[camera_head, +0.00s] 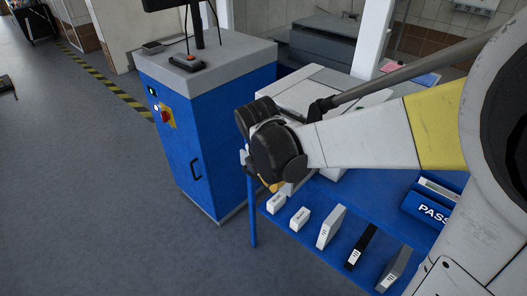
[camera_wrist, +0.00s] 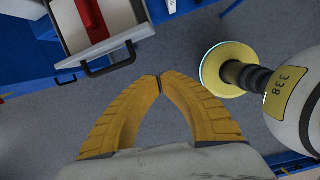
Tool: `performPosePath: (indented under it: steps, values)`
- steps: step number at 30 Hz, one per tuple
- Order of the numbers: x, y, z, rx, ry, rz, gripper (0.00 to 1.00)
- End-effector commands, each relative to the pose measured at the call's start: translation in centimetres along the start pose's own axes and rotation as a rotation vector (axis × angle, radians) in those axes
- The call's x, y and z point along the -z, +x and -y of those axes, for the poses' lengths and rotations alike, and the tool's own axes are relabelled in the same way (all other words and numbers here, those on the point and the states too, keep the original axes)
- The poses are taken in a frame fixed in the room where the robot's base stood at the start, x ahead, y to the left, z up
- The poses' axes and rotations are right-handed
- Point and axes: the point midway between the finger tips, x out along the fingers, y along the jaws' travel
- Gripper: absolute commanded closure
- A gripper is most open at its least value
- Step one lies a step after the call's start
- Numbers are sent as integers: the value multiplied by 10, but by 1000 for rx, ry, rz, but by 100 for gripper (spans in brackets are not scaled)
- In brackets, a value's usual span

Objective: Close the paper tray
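The paper tray (camera_wrist: 124,37) is a white drawer with a black handle (camera_wrist: 110,62) on its front, at the upper left of the wrist view. In the head view, my arm hides most of the gripper and the tray; only a bit of yellow finger shows. The white printer body (camera_head: 318,84) shows partly behind my arm.
A blue cabinet (camera_head: 216,135) with a grey top stands left of the printer. Small boxes and binders, including a white binder (camera_head: 331,227), stand on the blue shelf (camera_head: 290,240) below my arm. A blue PASS box (camera_head: 428,211) is at the right.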

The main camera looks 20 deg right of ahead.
Motion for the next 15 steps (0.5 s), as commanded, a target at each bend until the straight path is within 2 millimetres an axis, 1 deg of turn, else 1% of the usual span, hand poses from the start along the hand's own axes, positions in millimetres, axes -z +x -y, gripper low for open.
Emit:
performPosePath:
  steps: [1, 3, 8, 11, 15]
  values:
    - [0, 3, -4, 17, -64, 3, 100]
    - [0, 7, -6, 32, -129, 5, 100]
    - [1, 20, -6, 43, -167, 4, 100]
    - [1, 36, -5, 42, -166, 5, 100]
    - [1, 66, -4, 41, -163, 5, 100]
